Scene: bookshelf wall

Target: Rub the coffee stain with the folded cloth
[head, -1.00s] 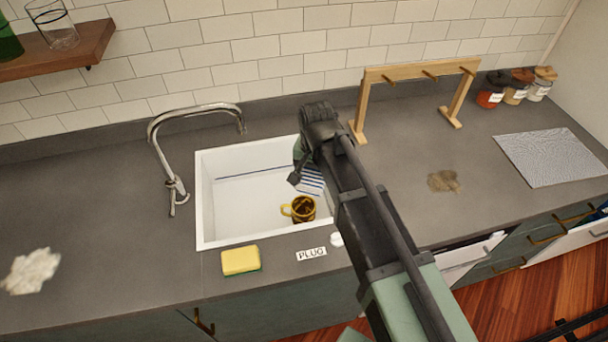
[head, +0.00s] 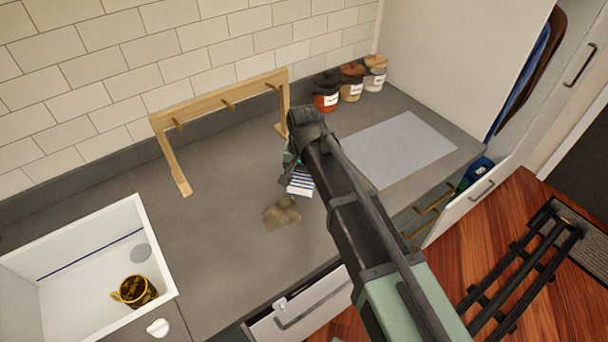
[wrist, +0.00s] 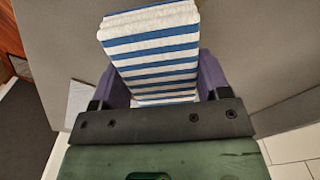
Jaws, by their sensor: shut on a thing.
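My gripper (head: 291,172) is shut on the folded cloth (head: 300,183), which is white with blue stripes. In the wrist view the cloth (wrist: 152,50) sticks out from between the two fingers. In the head view it appears just right of the coffee stain (head: 283,213), a brown patch on the grey counter. My arm hides part of the gripper and cloth. I cannot tell whether the cloth touches the counter.
The white sink (head: 75,270) at the left holds a brown mug (head: 134,290). A wooden peg rack (head: 220,98) stands behind the stain. Several jars (head: 351,83) and a pale grey mat (head: 400,148) lie to the right. A drawer (head: 303,312) is open below the counter.

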